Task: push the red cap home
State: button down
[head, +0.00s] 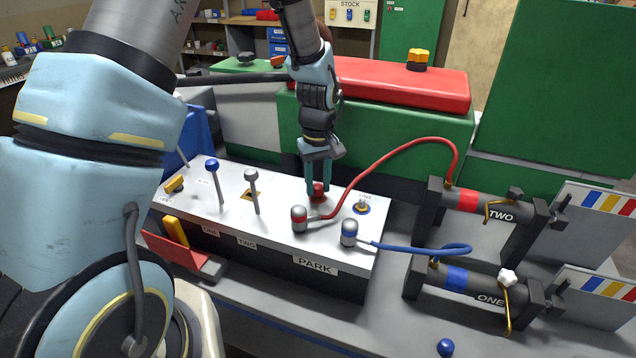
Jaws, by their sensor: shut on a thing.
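My gripper (319,184) points straight down over the grey valve box (280,224). Its fingers are shut on the small red cap (318,194), which is at the box's top face near the back edge. The fingers partly hide the cap, and I cannot tell whether it is fully seated or a gap remains under it.
A red-banded plug (299,218) with a red hose (400,147) stands just in front of the cap. A blue-banded plug (349,233) has a blue hose (430,249). Blue-topped (212,167) and grey-topped (251,176) levers rise left. A blue ball (446,347) lies front right.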

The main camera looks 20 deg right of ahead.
aim_at(318, 186)
jog(key=shift+f, duration=0.25)
jog(key=shift+c, duration=2.2)
grip_release()
notch_tip(318, 186, up, 11)
jog(key=b, duration=0.2)
jog(key=shift+b, duration=0.4)
